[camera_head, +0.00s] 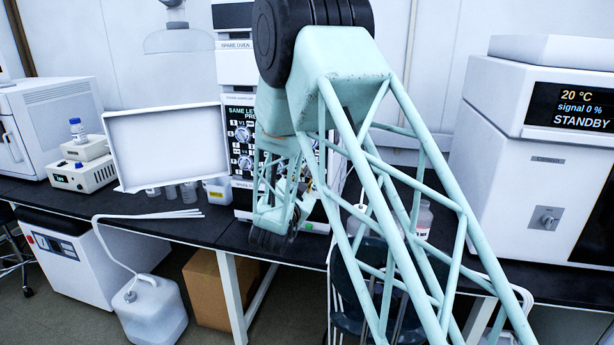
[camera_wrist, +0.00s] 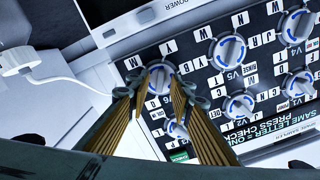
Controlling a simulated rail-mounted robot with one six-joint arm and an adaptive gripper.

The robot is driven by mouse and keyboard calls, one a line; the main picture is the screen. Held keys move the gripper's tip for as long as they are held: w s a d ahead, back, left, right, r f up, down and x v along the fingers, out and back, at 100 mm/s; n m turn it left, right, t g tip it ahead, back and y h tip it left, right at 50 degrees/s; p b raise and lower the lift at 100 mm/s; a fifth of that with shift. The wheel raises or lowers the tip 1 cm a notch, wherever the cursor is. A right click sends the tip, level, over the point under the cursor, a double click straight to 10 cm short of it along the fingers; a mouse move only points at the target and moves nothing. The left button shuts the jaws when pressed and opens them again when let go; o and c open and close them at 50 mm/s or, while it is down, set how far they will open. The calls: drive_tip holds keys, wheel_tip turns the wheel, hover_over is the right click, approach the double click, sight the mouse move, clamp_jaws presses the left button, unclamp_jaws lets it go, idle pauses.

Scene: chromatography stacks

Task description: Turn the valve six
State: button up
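Valve six, a round white knob with blue marks labelled V6 (camera_wrist: 160,78), is on the dark panel, which appears upside down in the wrist view. Whether the tips touch the knob I cannot tell. In the head view the valve panel (camera_head: 243,135) is partly covered by my arm, and valve six and the fingertips cannot be made out there.
A white fitting with a tube (camera_wrist: 18,60) is left of the panel. In the head view a white tray-like panel (camera_head: 165,145) stands left, and a STANDBY instrument (camera_head: 540,150) right.

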clamp_jaws()
drive_tip(key=shift+n, duration=0.6)
drive_tip(key=n+p, duration=0.1)
drive_tip(key=n, duration=0.3)
drive_tip(key=shift+n, duration=0.4)
drive_tip(key=n+p, duration=0.2)
drive_tip(key=n, duration=0.4)
drive_tip(key=shift+a, duration=0.1)
idle(0.3)
unclamp_jaws()
